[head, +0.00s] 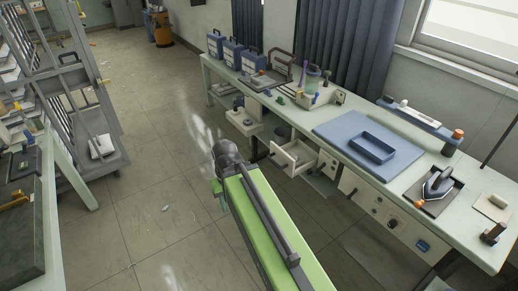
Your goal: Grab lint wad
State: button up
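A small pale scrap (165,209) lies on the grey tiled floor, left of my arm. It may be the lint wad, but it is too small to tell. My green arm reaches up from the bottom centre to a dark rounded joint. A small green part shows just below and left of that joint. My gripper's fingertips cannot be made out; they are hidden behind or below the arm.
A long workbench (447,208) runs along the right, with a blue mat (335,125), an iron (437,187) and an open drawer (293,157). A grey rack (108,165) and a table (58,180) stand left. The floor between is mostly clear.

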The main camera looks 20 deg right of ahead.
aim_at(299, 161)
jog(key=u, duration=0.35)
jog(key=i, duration=1.95)
jog(key=z, duration=0.55)
jog(key=k, duration=0.85)
jog(key=z, duration=0.15)
jog(key=i, duration=0.9)
jog(key=u, duration=0.1)
